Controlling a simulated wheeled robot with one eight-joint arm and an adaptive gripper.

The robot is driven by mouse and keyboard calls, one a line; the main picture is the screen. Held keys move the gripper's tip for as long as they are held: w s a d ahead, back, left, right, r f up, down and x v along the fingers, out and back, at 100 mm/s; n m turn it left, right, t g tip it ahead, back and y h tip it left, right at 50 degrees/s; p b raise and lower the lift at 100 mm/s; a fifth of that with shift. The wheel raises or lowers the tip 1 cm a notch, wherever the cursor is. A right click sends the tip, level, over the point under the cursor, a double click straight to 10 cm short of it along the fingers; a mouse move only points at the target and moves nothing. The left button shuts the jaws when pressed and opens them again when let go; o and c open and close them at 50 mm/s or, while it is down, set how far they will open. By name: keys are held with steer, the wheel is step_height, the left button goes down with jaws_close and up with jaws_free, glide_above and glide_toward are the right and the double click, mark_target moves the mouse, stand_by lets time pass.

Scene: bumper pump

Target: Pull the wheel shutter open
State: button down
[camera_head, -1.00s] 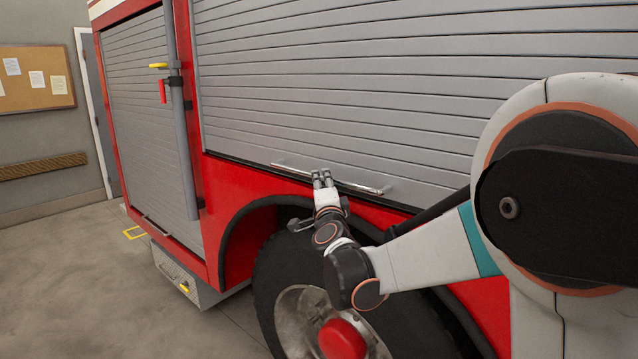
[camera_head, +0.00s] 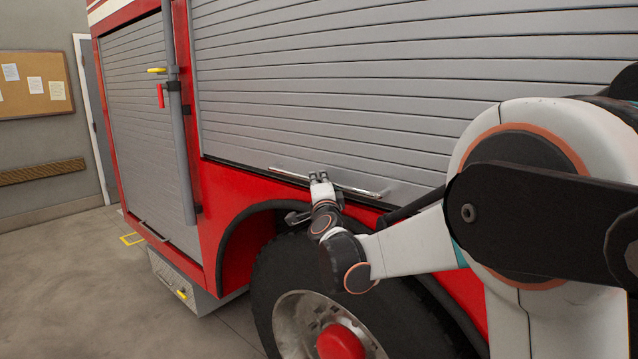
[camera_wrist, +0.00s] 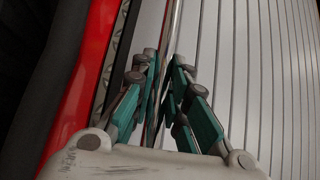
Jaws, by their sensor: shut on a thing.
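The wheel shutter (camera_head: 400,70) is a grey slatted roller panel above the wheel on the red truck. Its bottom edge is down near the red body above the wheel arch. A thin silver bar handle (camera_head: 355,190) runs along its lower edge. My gripper (camera_head: 319,177) is at the left part of this bar, seen from behind and below. In the wrist view the bar (camera_wrist: 174,30) runs between the teal-padded fingers of my gripper (camera_wrist: 168,85), which are closed around it. The shutter slats (camera_wrist: 260,60) fill the right side of that view.
The wheel (camera_head: 300,300) with its red hub sits below my arm. A second shutter (camera_head: 145,120), a grey vertical pole (camera_head: 183,130) and a grey step box (camera_head: 175,280) are to the left. The floor at left is mostly clear.

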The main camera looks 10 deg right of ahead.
steer(key=shift+r, duration=0.1)
step_height(320, 180, up, 45)
steer(key=p, duration=2.7)
steer(key=shift+f, duration=0.2)
steer(key=c, duration=1.6)
jaws_free()
steer(key=shift+o, duration=0.2)
steer(key=shift+s, duration=0.15)
